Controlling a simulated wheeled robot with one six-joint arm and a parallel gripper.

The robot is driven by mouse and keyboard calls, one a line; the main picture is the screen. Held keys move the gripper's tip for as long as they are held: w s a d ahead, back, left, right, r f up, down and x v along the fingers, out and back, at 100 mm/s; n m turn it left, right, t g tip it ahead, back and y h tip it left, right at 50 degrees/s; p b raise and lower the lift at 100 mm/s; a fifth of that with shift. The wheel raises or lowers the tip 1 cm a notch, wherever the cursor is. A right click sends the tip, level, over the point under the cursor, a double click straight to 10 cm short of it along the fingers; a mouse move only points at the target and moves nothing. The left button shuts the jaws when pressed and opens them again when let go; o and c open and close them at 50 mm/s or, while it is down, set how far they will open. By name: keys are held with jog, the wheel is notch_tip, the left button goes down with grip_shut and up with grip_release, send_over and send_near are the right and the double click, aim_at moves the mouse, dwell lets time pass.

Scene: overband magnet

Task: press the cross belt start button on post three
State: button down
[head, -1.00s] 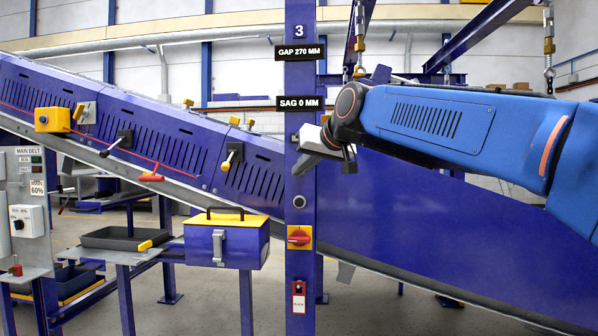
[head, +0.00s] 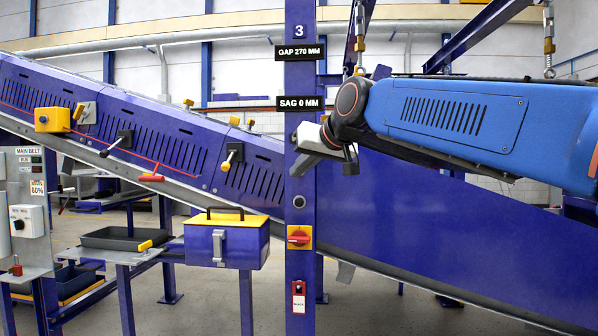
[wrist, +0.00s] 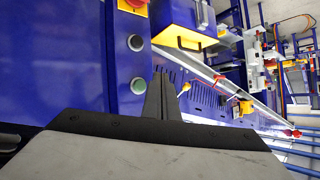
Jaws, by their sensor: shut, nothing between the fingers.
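Post three (head: 299,130) is a blue upright with a "3" sign at its top. One dark round button (head: 299,202) shows on it in the head view, below my gripper (head: 300,168). The wrist view shows two round buttons on the post: a green one (wrist: 138,86) and a darker one (wrist: 135,42) nearer the red switch. The green button is not visible in the head view, where my gripper covers that part of the post. My gripper's fingers (wrist: 160,80) are shut and empty, just beside the green button in the wrist view. No contact is visible.
A red rotary switch on a yellow plate (head: 299,237) and a red tag (head: 298,298) are lower on the post. Signs reading "GAP 270 MM" (head: 299,53) and "SAG 0 MM" (head: 299,103) are above. A blue-and-yellow box (head: 226,241) stands left of the post.

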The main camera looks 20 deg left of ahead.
jog(key=shift+s+d, duration=0.25)
jog(key=shift+s, duration=0.7)
jog(key=s+d+f+m+h, duration=0.1)
jog(key=s+d+f+h, duration=0.1)
jog(key=d+f, duration=0.65)
jog(key=s+d+f+m+h, duration=0.15)
jog(key=d+f, duration=0.25)
jog(key=d, duration=1)
jog(key=s+d+f+m+h, duration=0.1)
jog(key=s+d+f+h, duration=0.1)
jog(key=d+f, duration=0.65)
jog(key=s+d+f+m+g+h, duration=0.3)
jog(key=s+d+f+m+h, duration=0.1)
jog(key=s+d+f, duration=1.8)
jog(key=shift+s+d+f, duration=0.25)
jog(key=shift+d+f, duration=0.15)
jog(key=shift+f, duration=0.5)
